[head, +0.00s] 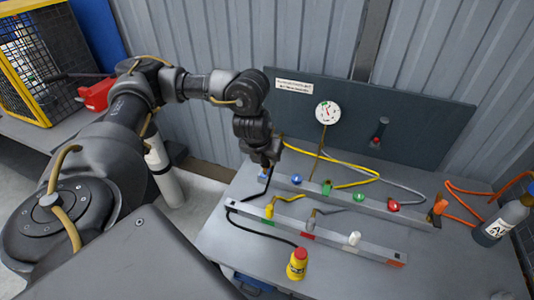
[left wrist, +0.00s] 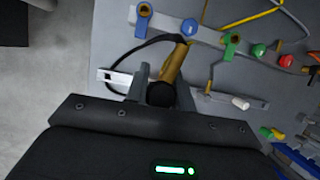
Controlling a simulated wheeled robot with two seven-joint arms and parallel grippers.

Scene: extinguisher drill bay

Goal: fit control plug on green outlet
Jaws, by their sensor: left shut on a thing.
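My left gripper (head: 266,166) reaches down over the left end of the back rail. In the left wrist view, its fingers (left wrist: 162,92) are shut around a yellow-brown piece (left wrist: 175,62) with a round black end. I cannot tell for sure that this is the control plug; it hardly shows in the head view. On the back rail stand a square green fitting (head: 326,187) and a round green knob (head: 358,197), right of the gripper; the fitting also shows in the left wrist view (left wrist: 230,44). Both stand apart from the gripper. My right gripper is out of view.
The front rail carries a yellow plug (head: 269,210), a grey plug (head: 311,221) and a white plug (head: 354,238). A black cable runs to a red-capped yellow piece (head: 297,264). A bottle (head: 500,222) stands at right. A dark panel (head: 420,130) rises behind. Cables lie between.

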